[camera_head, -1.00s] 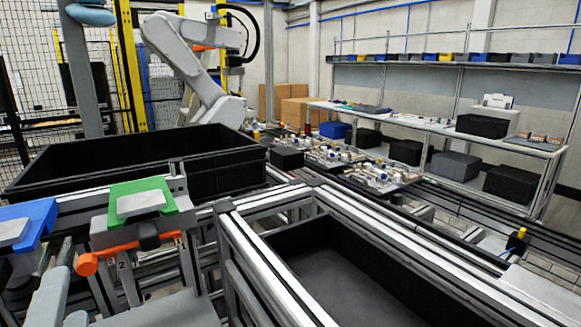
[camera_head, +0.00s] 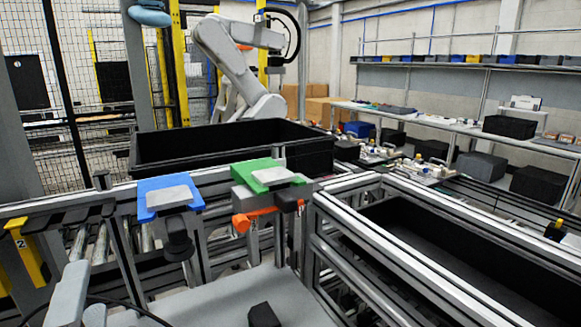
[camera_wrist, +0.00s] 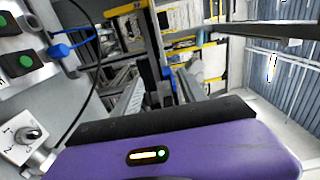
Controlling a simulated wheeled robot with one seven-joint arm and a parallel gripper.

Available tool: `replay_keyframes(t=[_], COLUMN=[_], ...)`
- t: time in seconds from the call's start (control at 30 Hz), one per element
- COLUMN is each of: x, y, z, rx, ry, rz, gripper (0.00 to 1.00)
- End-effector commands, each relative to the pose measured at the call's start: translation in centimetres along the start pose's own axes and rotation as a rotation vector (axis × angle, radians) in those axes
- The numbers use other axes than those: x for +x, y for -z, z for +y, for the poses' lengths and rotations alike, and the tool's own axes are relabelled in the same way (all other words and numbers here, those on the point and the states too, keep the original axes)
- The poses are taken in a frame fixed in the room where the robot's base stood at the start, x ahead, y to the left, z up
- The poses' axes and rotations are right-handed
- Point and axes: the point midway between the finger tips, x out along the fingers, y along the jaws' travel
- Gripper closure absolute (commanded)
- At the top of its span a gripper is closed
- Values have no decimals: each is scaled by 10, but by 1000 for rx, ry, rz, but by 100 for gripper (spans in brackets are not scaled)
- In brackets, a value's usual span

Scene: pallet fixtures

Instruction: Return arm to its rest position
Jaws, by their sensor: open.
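My gripper (camera_wrist: 165,122) shows in the wrist view as a purple housing with a small lit indicator and a black bar along its far edge. It is open, and I see nothing held in it. The fingertips cannot be made out clearly. In the head view, a grey part of my own body shows at the lower left, and the gripper itself cannot be made out.
A control panel with green buttons (camera_wrist: 25,61) and a knob (camera_wrist: 32,133) is close at the wrist view's left. The head view shows blue (camera_head: 170,194) and green (camera_head: 268,175) fixtures on a rail, a large black bin (camera_head: 235,143) and a black trough (camera_head: 470,255).

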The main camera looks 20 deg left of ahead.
Motion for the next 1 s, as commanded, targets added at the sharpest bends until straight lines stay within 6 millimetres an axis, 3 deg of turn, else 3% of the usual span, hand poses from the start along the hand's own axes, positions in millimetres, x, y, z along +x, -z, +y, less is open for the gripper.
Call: replay_keyframes(t=[0.23,0.6,0.77,1.0], x=[0,-13,-26,-58], y=[-2,-11,2,54], z=[-11,-45,-33,16], rx=[-120,-398,-577,-884], ry=[45,222,277,287], rz=[-6,-12,20,125], gripper=[51,51,51,51])
